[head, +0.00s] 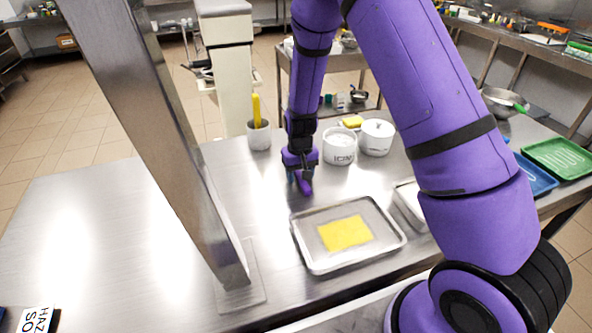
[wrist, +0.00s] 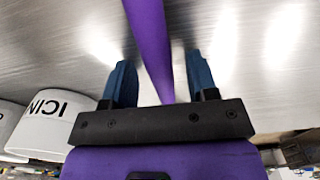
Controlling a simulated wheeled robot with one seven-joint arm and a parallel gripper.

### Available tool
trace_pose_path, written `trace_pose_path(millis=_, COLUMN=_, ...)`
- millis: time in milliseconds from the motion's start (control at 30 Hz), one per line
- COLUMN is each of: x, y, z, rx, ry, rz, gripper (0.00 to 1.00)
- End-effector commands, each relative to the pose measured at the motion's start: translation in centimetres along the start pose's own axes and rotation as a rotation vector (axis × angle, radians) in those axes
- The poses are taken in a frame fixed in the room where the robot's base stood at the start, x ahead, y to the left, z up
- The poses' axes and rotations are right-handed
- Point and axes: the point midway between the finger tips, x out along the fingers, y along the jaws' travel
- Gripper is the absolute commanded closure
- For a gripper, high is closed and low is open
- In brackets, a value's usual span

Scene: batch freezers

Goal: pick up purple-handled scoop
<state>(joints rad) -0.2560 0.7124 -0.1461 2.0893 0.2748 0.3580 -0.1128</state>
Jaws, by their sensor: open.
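The purple-handled scoop shows in the wrist view as a long purple handle (wrist: 148,38) running up from between the fingers to the top edge. In the head view a small piece of the purple handle (head: 304,187) shows just below the fingers. Its bowl is not visible in either view. My gripper (head: 301,179) points down close above the steel table. In the wrist view my gripper (wrist: 159,78) is open, with one blue finger on each side of the handle and gaps between. I cannot tell how the scoop is supported.
A metal tray with a yellow sheet (head: 345,233) lies in front of my gripper on the steel table (head: 110,230). White tubs (head: 339,147) and a grey cup (head: 259,136) stand behind. A steel post (head: 160,130) rises at left. The table's left side is mostly clear.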

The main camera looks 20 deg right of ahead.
Motion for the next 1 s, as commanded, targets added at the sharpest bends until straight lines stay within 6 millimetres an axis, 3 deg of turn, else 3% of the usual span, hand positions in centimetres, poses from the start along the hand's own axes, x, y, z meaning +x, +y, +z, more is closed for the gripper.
trace_pose_path(millis=167, x=0.0, y=0.0, z=0.0, rx=0.0, ry=0.0, rz=0.0, gripper=0.49)
trace_pose_path(millis=300, x=0.0, y=0.0, z=0.0, rx=0.0, ry=0.0, rz=0.0, gripper=0.81)
trace_pose_path(millis=400, x=0.0, y=0.0, z=0.0, rx=0.0, ry=0.0, rz=0.0, gripper=1.0)
trace_pose_path(millis=767, x=-0.3, y=0.0, z=0.0, rx=-0.001, ry=0.002, rz=0.0, gripper=1.0)
trace_pose_path(millis=1000, x=-2.3, y=-0.1, z=-0.1, rx=-0.001, ry=0.003, rz=-0.001, gripper=1.0)
